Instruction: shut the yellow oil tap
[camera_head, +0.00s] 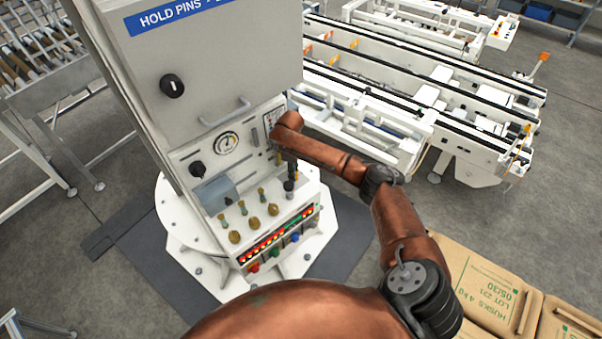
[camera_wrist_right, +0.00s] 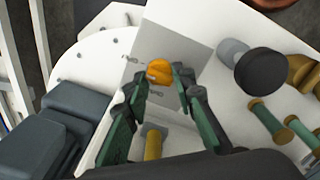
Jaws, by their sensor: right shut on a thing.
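The yellow oil tap (camera_wrist_right: 160,71) is a small orange-yellow handle on a light grey plate in the right wrist view. My right gripper (camera_wrist_right: 160,84) has its two green-padded fingers on either side of the tap and is shut on it. Small lettering stands beside the tap, too blurred to read with certainty. In the head view my right arm reaches to the right side of the white control cabinet (camera_head: 187,157); its gripper is small and dark there, and the tap cannot be made out clearly. My left gripper is not in view.
A black round knob (camera_wrist_right: 260,72) stands close beside the tap, with green-and-brass levers (camera_wrist_right: 268,120) beyond it. A yellow cylinder (camera_wrist_right: 153,143) lies between the fingers' rear parts. In the head view, a gauge (camera_head: 227,144), conveyors (camera_head: 440,110) and sacks (camera_head: 490,285) surround the work area.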

